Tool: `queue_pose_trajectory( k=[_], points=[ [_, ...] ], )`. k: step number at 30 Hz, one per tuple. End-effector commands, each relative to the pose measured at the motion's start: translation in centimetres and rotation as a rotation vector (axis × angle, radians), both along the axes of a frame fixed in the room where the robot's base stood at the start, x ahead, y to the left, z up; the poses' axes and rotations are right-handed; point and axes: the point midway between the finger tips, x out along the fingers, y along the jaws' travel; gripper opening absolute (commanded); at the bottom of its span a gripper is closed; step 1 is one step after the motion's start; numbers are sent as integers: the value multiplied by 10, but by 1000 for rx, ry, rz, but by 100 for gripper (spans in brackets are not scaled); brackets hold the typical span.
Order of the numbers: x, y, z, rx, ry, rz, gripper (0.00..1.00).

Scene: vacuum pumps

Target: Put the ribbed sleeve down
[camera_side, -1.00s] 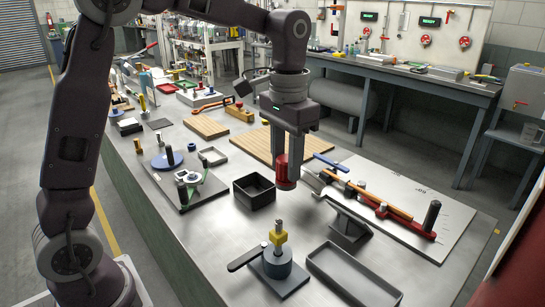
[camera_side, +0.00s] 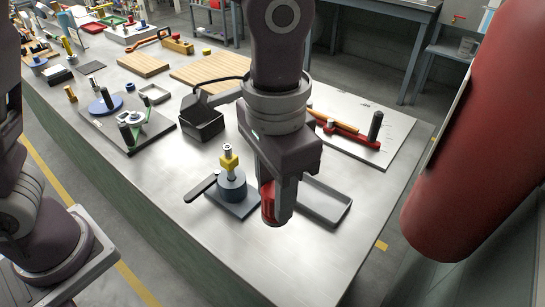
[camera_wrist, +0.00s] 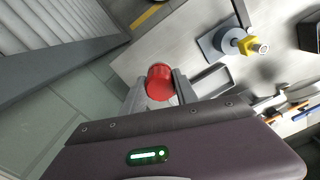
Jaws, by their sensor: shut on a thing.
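The ribbed sleeve, a red cylinder (camera_side: 267,204), is between the fingers of my gripper (camera_side: 275,207), which is shut on it. In the side view it hangs roughly upright in front of the grey tray (camera_side: 334,216). A finger hides part of it, and its ribs are too small to make out. The wrist view shows the sleeve (camera_wrist: 160,77) between the two fingers of my gripper (camera_wrist: 159,88), across the picture of the bench edge. I cannot tell its exact height above the bench.
A round grey fixture with a yellow collar (camera_side: 229,164) stands left of my gripper. A black open box (camera_side: 201,124) lies farther back. The steel bench (camera_side: 225,250) is bare at the front. A large red cylinder (camera_side: 470,150) fills the right side.

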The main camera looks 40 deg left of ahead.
Motion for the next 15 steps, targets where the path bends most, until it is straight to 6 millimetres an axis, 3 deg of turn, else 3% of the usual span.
queue_pose_trajectory(
  k=[7, 15],
  points=[
    [0, 1, -56, 2, 3, 1, 0],
    [0, 0, -69, 0, -1, 1, 0]
  ],
)
